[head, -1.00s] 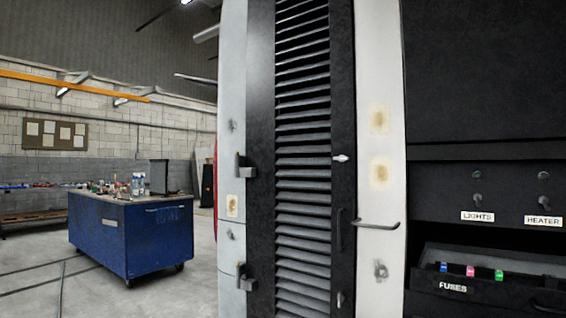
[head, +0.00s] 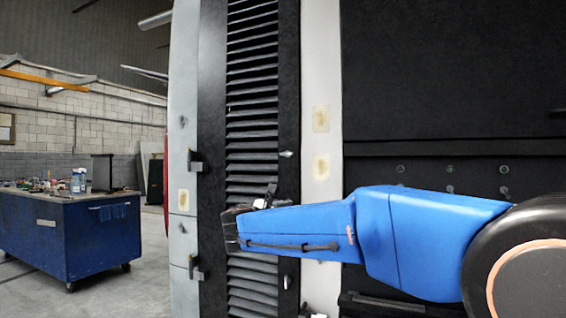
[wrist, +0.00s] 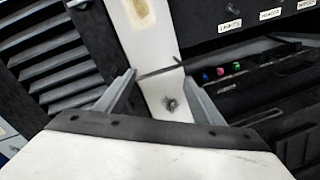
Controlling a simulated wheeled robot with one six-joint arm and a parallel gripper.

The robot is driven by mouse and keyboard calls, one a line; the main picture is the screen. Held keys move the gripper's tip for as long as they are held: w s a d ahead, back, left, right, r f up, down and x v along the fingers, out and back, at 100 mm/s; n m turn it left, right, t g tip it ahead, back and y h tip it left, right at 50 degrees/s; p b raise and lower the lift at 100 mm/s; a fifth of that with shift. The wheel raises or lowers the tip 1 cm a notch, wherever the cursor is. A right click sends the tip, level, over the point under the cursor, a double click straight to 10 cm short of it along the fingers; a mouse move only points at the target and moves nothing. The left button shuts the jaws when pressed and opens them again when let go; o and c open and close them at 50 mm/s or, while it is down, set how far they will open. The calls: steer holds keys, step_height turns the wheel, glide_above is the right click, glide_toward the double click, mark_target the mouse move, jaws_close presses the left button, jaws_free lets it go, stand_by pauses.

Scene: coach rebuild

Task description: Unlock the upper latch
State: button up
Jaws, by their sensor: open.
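The upper latch (head: 286,154) is a small silver lever on the dark right-hand frame of the louvred door (head: 252,110). It points roughly sideways in the head view and stands clear above my arm. A similar lower latch (head: 286,282) shows below my arm. I cannot make out either latch in the wrist view. My gripper (wrist: 160,96) is open and empty in the wrist view, its grey fingers spread in front of the white post (wrist: 145,45). A small round fitting (wrist: 171,103) on the post shows between the fingers. My blue arm hides the middle of the door.
A thin bar handle (wrist: 160,69) crosses the post near the fingertips. A dark panel (head: 450,80) with switches and a fuse tray (wrist: 235,80) lies to the right. A blue wheeled workbench (head: 65,235) stands at the left, with open floor near it.

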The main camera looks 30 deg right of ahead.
steer(key=w+a+r+n+t+h, duration=0.35)
steer(key=w+a+r+n, duration=0.25)
steer(key=w+r, duration=0.4)
steer(key=t, duration=0.1)
glide_toward(286, 154)
steer(key=shift+y, duration=0.45)
steer(key=x, duration=0.8)
steer(key=shift+d+r, duration=0.1)
steer(key=shift+r, duration=0.15)
steer(key=c, duration=1.1)
steer(key=shift+o, duration=0.3)
